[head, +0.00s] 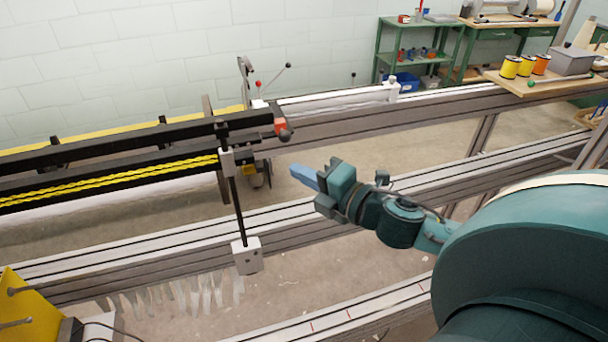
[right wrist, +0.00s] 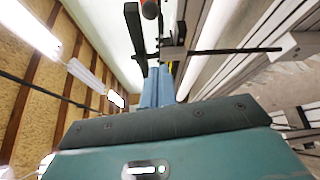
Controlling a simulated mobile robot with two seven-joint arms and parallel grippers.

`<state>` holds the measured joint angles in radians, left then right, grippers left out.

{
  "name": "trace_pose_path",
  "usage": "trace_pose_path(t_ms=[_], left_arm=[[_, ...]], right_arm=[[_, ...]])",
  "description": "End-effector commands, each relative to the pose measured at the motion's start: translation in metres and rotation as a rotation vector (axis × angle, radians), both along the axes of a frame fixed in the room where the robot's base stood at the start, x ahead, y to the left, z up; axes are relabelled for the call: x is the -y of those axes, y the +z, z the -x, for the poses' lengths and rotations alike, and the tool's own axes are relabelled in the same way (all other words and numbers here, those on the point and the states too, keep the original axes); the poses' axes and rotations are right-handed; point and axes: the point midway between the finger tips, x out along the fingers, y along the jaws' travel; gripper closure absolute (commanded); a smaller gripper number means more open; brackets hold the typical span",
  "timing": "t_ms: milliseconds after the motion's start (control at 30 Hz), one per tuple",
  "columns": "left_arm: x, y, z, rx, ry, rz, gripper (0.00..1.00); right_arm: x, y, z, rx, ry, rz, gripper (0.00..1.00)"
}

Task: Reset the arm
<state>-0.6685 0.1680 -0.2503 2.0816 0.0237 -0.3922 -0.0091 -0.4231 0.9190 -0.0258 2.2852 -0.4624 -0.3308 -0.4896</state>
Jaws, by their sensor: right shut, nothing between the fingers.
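My right gripper (head: 304,176) shows in the middle of the head view, with its blue fingers pointing left. The fingers are shut together with nothing between them. They are in free space to the right of the black upright rod (head: 237,205) and below the red-tipped end of the black beam (head: 281,128). In the right wrist view the blue fingers (right wrist: 158,88) lie side by side, with the black beam and rod beyond them. My left gripper is not in view.
Yellow twisted cords (head: 110,180) run along the black beams at left. Metal rails (head: 440,180) cross the scene. A wooden board (head: 540,84) at right holds several thread spools (head: 510,67) and a grey box (head: 571,61). A green shelf (head: 418,48) stands behind.

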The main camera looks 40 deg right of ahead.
Motion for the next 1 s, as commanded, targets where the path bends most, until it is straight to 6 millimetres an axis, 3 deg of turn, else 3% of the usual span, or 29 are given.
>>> trace_pose_path(t_ms=[567, 667, 767, 833, 1000], left_arm=[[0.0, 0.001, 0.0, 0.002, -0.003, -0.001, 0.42], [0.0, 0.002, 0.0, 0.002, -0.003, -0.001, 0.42], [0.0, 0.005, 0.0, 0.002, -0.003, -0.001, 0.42], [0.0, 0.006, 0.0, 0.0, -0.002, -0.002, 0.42], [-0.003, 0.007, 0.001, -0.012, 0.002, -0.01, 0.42]], right_arm=[[0.0, 0.0, 0.001, -0.001, -0.001, -0.002, 1.0], [0.001, -0.011, 0.003, -0.037, -0.018, -0.058, 1.0], [-0.002, -0.046, 0.014, -0.147, -0.075, -0.239, 1.0], [-0.009, -0.082, 0.027, -0.262, -0.14, -0.435, 1.0], [-0.055, -0.168, 0.076, -0.555, -0.323, -0.969, 1.0]])
